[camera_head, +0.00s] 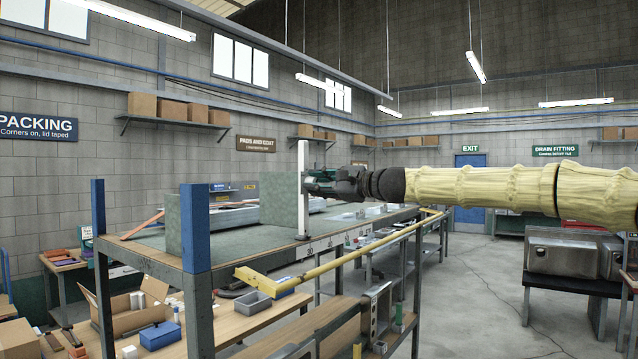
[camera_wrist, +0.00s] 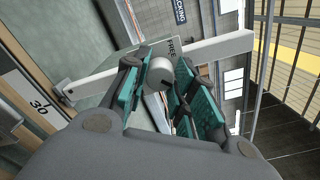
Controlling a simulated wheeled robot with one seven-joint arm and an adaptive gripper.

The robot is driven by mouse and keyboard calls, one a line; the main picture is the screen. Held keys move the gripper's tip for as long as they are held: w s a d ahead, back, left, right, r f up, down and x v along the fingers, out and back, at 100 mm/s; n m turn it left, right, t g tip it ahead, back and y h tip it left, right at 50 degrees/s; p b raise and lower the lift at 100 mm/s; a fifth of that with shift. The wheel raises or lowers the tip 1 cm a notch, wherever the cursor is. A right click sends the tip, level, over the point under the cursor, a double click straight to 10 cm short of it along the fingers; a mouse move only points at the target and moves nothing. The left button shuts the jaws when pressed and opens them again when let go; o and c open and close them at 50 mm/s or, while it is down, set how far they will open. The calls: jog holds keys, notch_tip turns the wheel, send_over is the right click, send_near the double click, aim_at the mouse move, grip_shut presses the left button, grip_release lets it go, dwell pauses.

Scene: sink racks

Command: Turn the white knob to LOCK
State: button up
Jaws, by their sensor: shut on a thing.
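The white knob (camera_wrist: 160,76) sits between the two teal finger pads of my gripper (camera_wrist: 161,84) in the wrist view, and the gripper is shut on it. A dark mark shows on the knob's face. The word FREE is readable on the grey plate beside it; no LOCK label is visible. A long white bar (camera_wrist: 228,46) runs behind the knob and fingers. In the head view, my gripper (camera_head: 322,183) reaches in from the right, against an upright white post (camera_head: 303,165) at the front of the bench; there the knob is hidden.
The grey-topped bench (camera_head: 240,241) has a blue-capped corner post (camera_head: 195,228) and upright grey-green panels. A yellow rail (camera_head: 335,262) runs along its front, below my arm. An open cardboard box (camera_head: 130,318) and bins stand on the lower shelf.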

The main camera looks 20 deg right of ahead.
dwell(0.3)
jog(key=o, duration=1)
jog(key=shift+o, duration=0.2)
jog(key=v, duration=1.2)
jog(key=shift+w+d+f, duration=0.1)
jog(key=shift+d, duration=0.05)
